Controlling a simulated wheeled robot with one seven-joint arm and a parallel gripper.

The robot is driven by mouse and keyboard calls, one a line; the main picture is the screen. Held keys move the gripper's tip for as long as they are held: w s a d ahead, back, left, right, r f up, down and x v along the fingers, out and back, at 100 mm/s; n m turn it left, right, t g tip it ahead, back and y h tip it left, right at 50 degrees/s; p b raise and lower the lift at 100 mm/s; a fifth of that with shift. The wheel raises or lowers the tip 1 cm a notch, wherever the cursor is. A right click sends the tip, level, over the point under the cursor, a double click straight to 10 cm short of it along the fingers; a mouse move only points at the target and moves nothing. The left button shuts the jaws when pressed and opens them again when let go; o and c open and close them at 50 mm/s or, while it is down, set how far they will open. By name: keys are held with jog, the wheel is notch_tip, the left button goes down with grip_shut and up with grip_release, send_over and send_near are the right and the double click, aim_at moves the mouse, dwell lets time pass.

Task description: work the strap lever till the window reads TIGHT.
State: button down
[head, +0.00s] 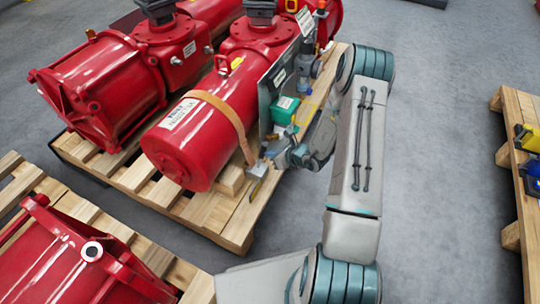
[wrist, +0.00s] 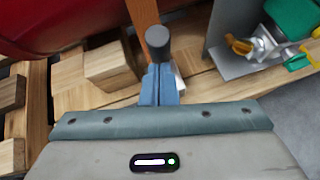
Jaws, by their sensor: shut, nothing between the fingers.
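An orange strap (head: 232,118) runs over the red cylinder (head: 215,120) down to a small silver buckle (head: 258,171) at the pallet's edge. The strap also shows at the top of the wrist view (wrist: 143,12). My gripper (head: 270,156) is beside the buckle. In the wrist view its blue fingers (wrist: 160,84) are shut with nothing between them. A dark round knob (wrist: 158,42), seemingly the lever's end, stands just beyond the fingertips; I cannot tell if they touch. A bit of silver metal shows behind the fingers. The window and its reading cannot be made out.
A grey panel (wrist: 232,62) with a green box (head: 284,110) and fittings stands close to the right of my gripper. A wooden block (wrist: 108,66) lies left of the fingers. Grey floor (head: 430,130) is open to the right.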

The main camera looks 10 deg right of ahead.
jog(key=w+a+r+g+h+p, duration=0.1)
jog(key=w+a+r+g+h, duration=0.1)
jog(key=w+a, duration=0.3)
jog(key=shift+w+a+n+g+h, duration=0.3)
jog(key=shift+a+g+h, duration=0.3)
jog(key=shift+a+h, duration=0.2)
jog(key=shift+a, duration=0.1)
jog(key=shift+s, duration=0.1)
jog(key=s+d+r+p, duration=0.3)
jog(key=s+d+r, duration=0.2)
jog(key=s+r, duration=0.3)
jog(key=shift+d+r, duration=0.4)
jog(key=shift+r, duration=0.3)
